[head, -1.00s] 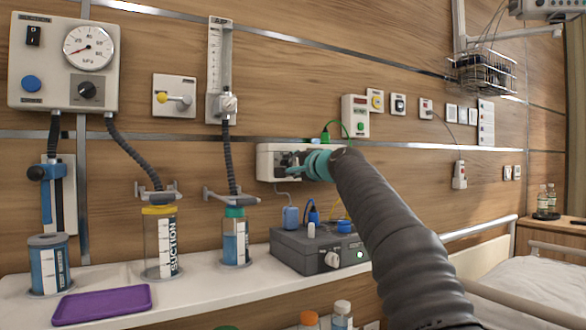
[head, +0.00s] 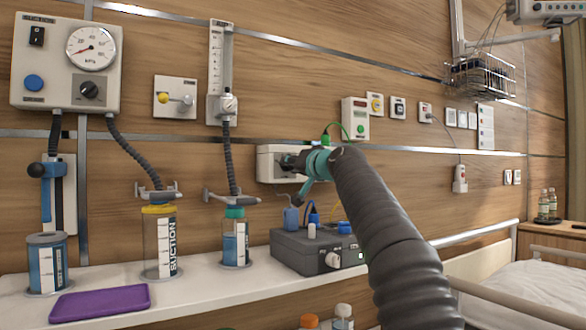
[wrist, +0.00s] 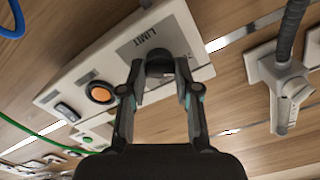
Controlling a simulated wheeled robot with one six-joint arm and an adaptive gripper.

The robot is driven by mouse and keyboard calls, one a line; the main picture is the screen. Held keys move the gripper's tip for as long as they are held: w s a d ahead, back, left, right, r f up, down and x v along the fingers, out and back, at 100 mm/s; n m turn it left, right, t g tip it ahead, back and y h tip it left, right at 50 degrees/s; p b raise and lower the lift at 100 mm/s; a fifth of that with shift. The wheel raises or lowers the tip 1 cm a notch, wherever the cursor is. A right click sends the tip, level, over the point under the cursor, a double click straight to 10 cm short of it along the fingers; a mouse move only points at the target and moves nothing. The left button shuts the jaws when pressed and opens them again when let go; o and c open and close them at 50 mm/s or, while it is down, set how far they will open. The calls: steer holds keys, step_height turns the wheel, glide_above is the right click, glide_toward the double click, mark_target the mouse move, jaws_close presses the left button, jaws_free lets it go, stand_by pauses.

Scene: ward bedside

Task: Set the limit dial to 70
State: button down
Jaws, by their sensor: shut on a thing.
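The limit dial (wrist: 160,66) is a dark round knob on a grey plate marked LIMIT, on a white wall box (wrist: 72,82). In the wrist view my gripper (wrist: 159,72) has one finger on each side of the knob and is shut on it. The fingers hide part of the knob, and no pointer or scale number can be read. In the head view the wall box (head: 268,165) shows left of my wrist, and my gripper (head: 290,162) reaches its front. My gripper hides the dial there.
The wall box also carries an orange button (wrist: 101,93) and a dark rocker switch (wrist: 67,111). Below it, a grey device (head: 300,252) stands on the white shelf (head: 200,284), near a suction jar (head: 160,244) and a purple tray (head: 100,302). A flowmeter (head: 221,72) hangs left.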

steer(key=shift+f+n, duration=0.1)
steer(key=shift+n, duration=0.5)
steer(key=c, duration=0.8)
jaws_free()
steer(key=shift+d, duration=0.1)
steer(key=v, duration=1.1)
steer(key=shift+s+d, duration=0.25)
steer(key=shift+s, duration=0.05)
